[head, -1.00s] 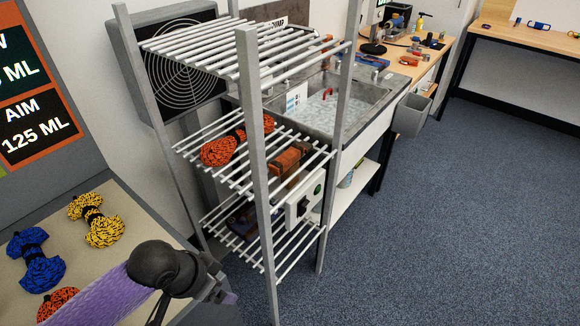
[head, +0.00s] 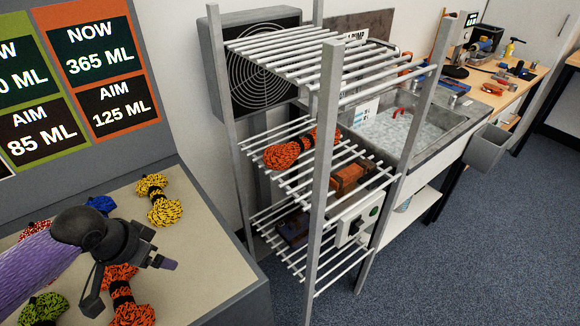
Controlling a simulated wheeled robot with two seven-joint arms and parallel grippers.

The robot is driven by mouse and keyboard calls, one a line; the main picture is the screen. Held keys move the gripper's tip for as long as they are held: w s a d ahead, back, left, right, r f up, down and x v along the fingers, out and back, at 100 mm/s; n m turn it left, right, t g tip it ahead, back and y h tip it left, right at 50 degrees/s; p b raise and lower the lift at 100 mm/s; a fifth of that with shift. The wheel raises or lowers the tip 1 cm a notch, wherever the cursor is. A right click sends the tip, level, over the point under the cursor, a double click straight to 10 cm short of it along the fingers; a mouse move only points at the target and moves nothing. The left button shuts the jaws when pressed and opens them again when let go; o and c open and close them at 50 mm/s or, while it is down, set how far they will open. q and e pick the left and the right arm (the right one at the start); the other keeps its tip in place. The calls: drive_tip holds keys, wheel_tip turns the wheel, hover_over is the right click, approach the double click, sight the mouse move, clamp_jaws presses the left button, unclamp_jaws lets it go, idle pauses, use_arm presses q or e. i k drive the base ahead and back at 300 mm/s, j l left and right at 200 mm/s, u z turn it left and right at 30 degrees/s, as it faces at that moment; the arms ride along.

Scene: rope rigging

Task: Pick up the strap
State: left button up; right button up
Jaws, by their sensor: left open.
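I cannot say for sure which thing is the strap. A brown and orange bundle (head: 350,180), too small to make out well, lies on the middle shelf of the wire rack. An orange and black rope bundle (head: 290,150) lies beside it on the left. My left gripper (head: 128,280) is open over the bench at the lower left, well away from the rack. It hides part of an orange rope bundle (head: 130,303) on the bench; I see no hold on it. My right gripper is not in view.
The bench (head: 215,262) also holds yellow (head: 158,200), blue (head: 100,204) and green (head: 42,309) rope bundles. The grey rack (head: 322,200) has upright posts and several bars. A dark item (head: 293,228) and a switch box (head: 357,222) are low on it. The floor at right is clear.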

sight(338, 181)
drive_tip(key=u, duration=0.5)
drive_tip(key=l+u, duration=0.15)
drive_tip(key=u, duration=0.4)
drive_tip(key=l+u, duration=0.1)
drive_tip(key=u, duration=0.4)
drive_tip(key=l+u, duration=0.1)
drive_tip(key=u, duration=0.45)
drive_tip(key=l+u, duration=0.1)
drive_tip(key=u, duration=0.9)
drive_tip(key=l+u, duration=0.15)
drive_tip(key=u, duration=0.9)
drive_tip(key=k+l+z, duration=0.15)
drive_tip(key=k, duration=0.15)
drive_tip(key=z, duration=0.6)
drive_tip(key=l+z, duration=0.1)
drive_tip(key=z, duration=0.55)
drive_tip(key=k+l+z, duration=0.1)
drive_tip(key=z, duration=1.1)
drive_tip(key=l+z, duration=0.1)
drive_tip(key=z, duration=1.15)
drive_tip(key=i+z, duration=0.1)
drive_tip(key=z, duration=0.5)
drive_tip(key=l+z, duration=0.1)
drive_tip(key=z, duration=0.55)
